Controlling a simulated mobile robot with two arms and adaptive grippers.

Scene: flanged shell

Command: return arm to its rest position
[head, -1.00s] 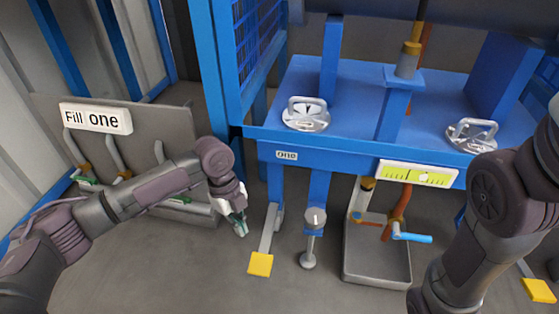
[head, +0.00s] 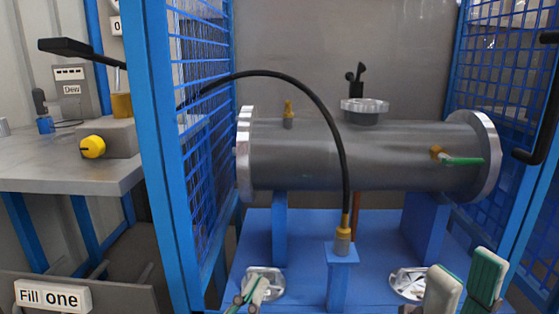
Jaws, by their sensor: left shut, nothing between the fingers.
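The flanged shell (head: 310,160) is a grey horizontal cylinder with a bright flange at each end, resting on blue supports. My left gripper (head: 255,288) is at the bottom edge of the head view, small and partly cut off, in front of a round metal clamp plate (head: 270,277). It is shut and empty. My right gripper (head: 466,282) rises from the bottom right, its two padded fingers pointing up with a gap between them and nothing seen there. Both arms are below the view.
A black hose (head: 330,115) arches from the left cage to a brass fitting on a blue post (head: 341,275). Blue mesh panels (head: 200,130) flank the shell. A bench (head: 60,172) with a yellow knob (head: 92,147) is left, and a "Fill one" sign (head: 52,297) is lower left.

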